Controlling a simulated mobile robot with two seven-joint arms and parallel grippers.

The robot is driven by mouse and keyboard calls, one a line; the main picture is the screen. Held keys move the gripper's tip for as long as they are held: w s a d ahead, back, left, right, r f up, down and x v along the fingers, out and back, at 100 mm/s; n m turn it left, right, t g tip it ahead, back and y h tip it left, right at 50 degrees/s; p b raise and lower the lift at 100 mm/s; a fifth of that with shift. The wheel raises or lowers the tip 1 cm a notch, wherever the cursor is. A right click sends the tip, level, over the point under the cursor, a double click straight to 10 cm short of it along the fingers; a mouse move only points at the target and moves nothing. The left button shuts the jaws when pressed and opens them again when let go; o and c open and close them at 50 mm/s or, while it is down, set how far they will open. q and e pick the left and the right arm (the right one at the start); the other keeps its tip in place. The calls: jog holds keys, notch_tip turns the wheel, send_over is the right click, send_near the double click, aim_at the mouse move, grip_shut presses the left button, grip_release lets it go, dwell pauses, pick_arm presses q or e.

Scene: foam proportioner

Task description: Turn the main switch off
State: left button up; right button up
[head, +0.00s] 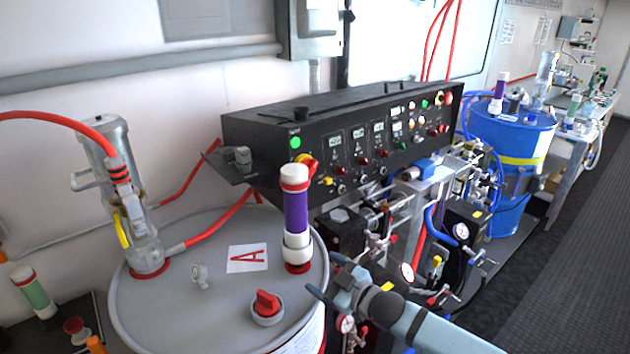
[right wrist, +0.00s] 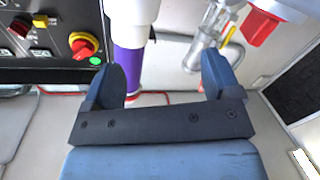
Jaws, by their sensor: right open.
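The main switch (head: 307,164) looks like the red and yellow rotary knob at the left end of the black control panel (head: 262,145), beside a green light. Part of it is hidden behind the purple and white cylinder in the head view. In the right wrist view the red and yellow knob (right wrist: 83,45) shows at upper left, outside the fingers. My right gripper (head: 324,275) is open and empty, low by the right rim of the grey drum, apart from the panel. Its open fingers also show in the right wrist view (right wrist: 162,70). My left gripper is not in view.
The purple and white cylinder (head: 297,215) stands on the grey drum (head: 190,310), between my right gripper and the switch. A red valve knob (head: 266,304) is also on the drum. Valves and gauges (head: 407,272) crowd the space below the panel. A blue drum (head: 508,135) stands farther right.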

jog(key=w+d+r+n, duration=0.2)
jog(key=w+d+r, duration=0.1)
jog(key=w+r, duration=0.3)
jog(key=n+b, duration=0.1)
jog(key=n, duration=0.1)
send_near(313, 170)
jog(key=shift+t, duration=0.3)
jog(key=p+x, duration=0.1)
jog(key=x, duration=0.8)
jog(key=shift+s+a+f, duration=0.1)
jog(key=shift+f, duration=0.1)
jog(key=shift+c, duration=0.5)
jog(key=c, duration=0.8)
